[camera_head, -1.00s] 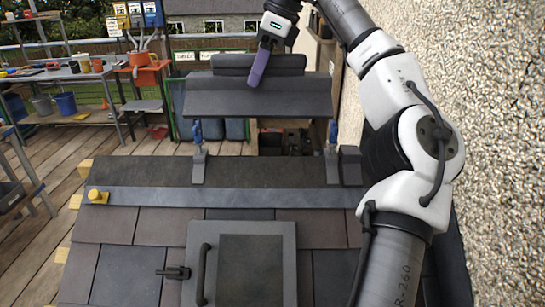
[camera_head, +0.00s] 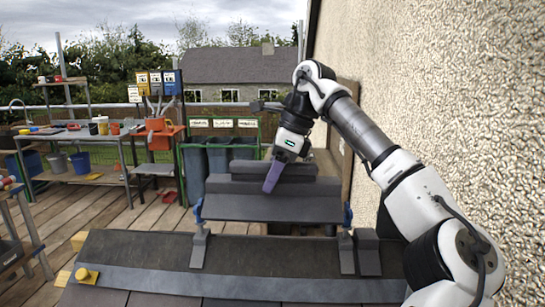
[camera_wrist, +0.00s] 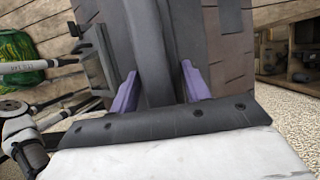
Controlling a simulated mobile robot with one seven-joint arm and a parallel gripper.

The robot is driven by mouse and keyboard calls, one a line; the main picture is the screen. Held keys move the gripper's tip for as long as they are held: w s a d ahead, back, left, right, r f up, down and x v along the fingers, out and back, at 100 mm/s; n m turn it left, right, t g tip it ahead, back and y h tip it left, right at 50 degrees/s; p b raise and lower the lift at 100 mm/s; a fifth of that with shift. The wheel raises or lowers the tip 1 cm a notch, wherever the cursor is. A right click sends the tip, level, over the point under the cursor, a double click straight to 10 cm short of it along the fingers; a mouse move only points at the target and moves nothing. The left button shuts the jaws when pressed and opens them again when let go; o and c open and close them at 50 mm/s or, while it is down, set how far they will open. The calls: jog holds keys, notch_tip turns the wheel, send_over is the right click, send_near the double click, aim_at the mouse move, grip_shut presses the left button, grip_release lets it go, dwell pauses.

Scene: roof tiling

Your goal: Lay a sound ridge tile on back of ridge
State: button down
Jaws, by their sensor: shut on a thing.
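A dark grey ridge tile (camera_head: 272,208), a broad slab with a raised rib along its top, is held at the far side of the roof, behind the ridge (camera_head: 130,243). My gripper (camera_head: 273,178) is shut on its rib from above; one purple finger shows in front of it. In the wrist view, the purple fingertips of my gripper (camera_wrist: 160,92) lie on either side of the tile's rib (camera_wrist: 150,55). Blue-topped brackets, left (camera_head: 199,240) and right (camera_head: 346,240), stand on the ridge near the tile's ends. I cannot tell whether the tile touches anything beneath.
Grey bins (camera_head: 217,155) stand behind on the deck. Workbenches (camera_head: 70,133) are at the left. A rough wall (camera_head: 430,90) rises close on the right of my arm.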

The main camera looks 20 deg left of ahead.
aim_at(298, 174)
notch_tip(298, 174, down, 13)
jog(key=shift+r+p, duration=0.2)
jog(key=shift+p, duration=0.4)
jog(key=shift+f, duration=0.1)
jog(key=c, duration=0.7)
grip_release()
jog(key=b+v, duration=0.1)
jog(key=v, duration=1.1)
jog(key=shift+s, duration=0.1)
